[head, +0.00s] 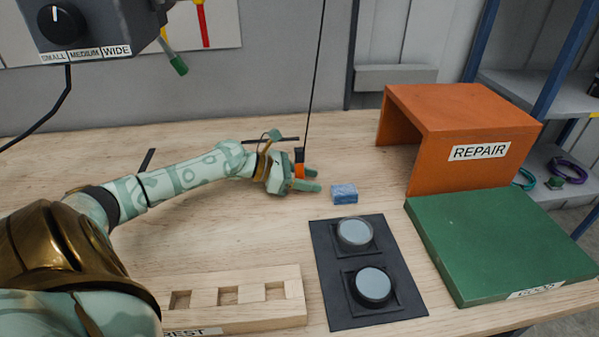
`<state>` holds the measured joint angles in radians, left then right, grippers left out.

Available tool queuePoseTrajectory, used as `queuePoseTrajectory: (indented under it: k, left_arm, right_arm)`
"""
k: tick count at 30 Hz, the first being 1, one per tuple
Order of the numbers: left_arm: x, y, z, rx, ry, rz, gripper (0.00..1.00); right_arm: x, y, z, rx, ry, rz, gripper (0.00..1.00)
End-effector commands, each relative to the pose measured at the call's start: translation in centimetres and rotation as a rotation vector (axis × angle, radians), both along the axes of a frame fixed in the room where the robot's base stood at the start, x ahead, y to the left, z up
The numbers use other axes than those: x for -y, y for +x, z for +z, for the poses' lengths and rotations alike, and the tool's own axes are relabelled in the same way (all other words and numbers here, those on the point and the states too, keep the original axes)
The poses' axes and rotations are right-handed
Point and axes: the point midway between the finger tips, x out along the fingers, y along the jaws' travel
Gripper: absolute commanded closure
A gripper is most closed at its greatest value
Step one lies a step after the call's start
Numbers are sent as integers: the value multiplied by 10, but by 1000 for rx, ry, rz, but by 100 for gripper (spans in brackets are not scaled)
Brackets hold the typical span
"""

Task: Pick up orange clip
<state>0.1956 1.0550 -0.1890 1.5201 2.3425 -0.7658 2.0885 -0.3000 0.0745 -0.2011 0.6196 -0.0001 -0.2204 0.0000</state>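The orange clip (299,170) is small, with a black part above it, at the lower end of a thin dark line that runs up out of view. My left gripper (311,180) is at the clip, its two pale green fingers pointing right, one on the far side and one nearer. A narrow gap shows between the fingertips. The clip overlaps the fingers in the picture, and I cannot tell if they grip it. My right gripper is not in view.
A blue block (345,194) lies just right of the fingers. A black panel with two round buttons (323,262), a wooden slotted rack (208,292), a green board (490,240) and an orange REPAIR box (440,120) surround the work area. The back left of the table is mostly clear.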

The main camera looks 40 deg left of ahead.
Motion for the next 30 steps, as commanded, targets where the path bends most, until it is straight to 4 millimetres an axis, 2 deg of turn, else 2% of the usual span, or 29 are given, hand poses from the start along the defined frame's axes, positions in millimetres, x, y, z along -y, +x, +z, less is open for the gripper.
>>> queuePoseTrajectory:
  k: [1,3,4,13,17,22,30]
  left_arm:
    - [0,0,0,0,0,0,74]
    - [0,0,0,0,0,0,94]
    - [0,0,0,0,0,0,100]
    - [0,0,1,0,1,0,100]
    - [0,0,9,2,2,-1,100]
    - [0,-1,38,4,2,-2,100]
    - [36,-46,105,-1,4,-7,100]
  right_arm:
    - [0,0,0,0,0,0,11]
    - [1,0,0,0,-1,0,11]
    - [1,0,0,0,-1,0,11]
    - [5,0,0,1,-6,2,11]
    - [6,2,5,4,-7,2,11]
    - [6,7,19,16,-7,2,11]
    - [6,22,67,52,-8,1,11]
